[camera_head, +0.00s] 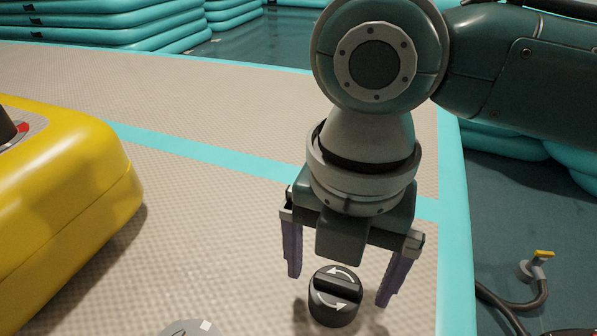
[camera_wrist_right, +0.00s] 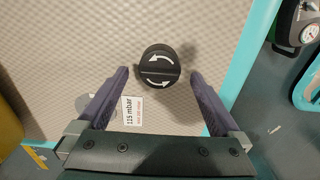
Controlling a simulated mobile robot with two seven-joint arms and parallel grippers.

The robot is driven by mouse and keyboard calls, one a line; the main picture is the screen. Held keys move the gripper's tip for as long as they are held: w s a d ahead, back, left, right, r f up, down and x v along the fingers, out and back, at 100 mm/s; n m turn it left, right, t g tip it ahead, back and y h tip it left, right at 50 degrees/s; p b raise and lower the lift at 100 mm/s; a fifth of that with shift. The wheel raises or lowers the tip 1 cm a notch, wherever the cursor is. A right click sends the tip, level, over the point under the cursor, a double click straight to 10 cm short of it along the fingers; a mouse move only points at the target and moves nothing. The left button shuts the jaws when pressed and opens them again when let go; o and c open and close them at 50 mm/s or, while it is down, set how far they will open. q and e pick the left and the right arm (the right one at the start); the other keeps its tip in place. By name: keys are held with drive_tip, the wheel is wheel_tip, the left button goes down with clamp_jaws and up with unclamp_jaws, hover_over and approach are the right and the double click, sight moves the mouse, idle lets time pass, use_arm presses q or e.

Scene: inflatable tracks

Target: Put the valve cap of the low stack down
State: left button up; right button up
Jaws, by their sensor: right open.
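The valve cap (camera_head: 335,296) is a black round knob with a grip bar and white curved arrows. It stands upright on the beige textured top of the stack (camera_head: 228,212). My right gripper (camera_head: 340,285) is above it, pointing down, with its two purple fingers apart on either side of the cap. In the right wrist view the cap (camera_wrist_right: 159,66) lies between and just beyond the fingertips, with a gap on both sides. My right gripper (camera_wrist_right: 160,78) is open and empty. My left gripper is not in view.
A yellow device (camera_head: 70,195) stands at the left on the stack. A grey disc (camera_head: 190,328) lies at the bottom edge, and a "115 mbar" label (camera_wrist_right: 132,111) is near the cap. A turquoise edge (camera_head: 455,230) borders the right; a hose fitting (camera_head: 536,268) lies beyond it.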

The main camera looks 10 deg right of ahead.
sight(337, 282)
wheel_tip(337, 282, up, 10)
drive_tip(key=p, duration=0.6)
drive_tip(key=s+a+m+t+y, duration=0.2)
drive_tip(key=s+a+m+y, duration=0.3)
drive_tip(key=m, duration=0.6)
drive_tip(key=s+d+f+m+h, duration=0.1)
drive_tip(key=s+d+m+h, duration=0.1)
drive_tip(key=d+m, duration=0.5)
drive_tip(key=s+d+f+m+t+h, duration=0.1)
drive_tip(key=s+d+m+h, duration=0.1)
drive_tip(key=s+d+m, duration=0.3)
drive_tip(key=d+m, duration=0.2)
drive_tip(key=m, duration=0.2)
drive_tip(key=shift+d+f+t+h, duration=0.2)
drive_tip(key=shift+t+h, duration=0.1)
drive_tip(key=shift+h, duration=0.1)
drive_tip(key=shift+s, duration=0.1)
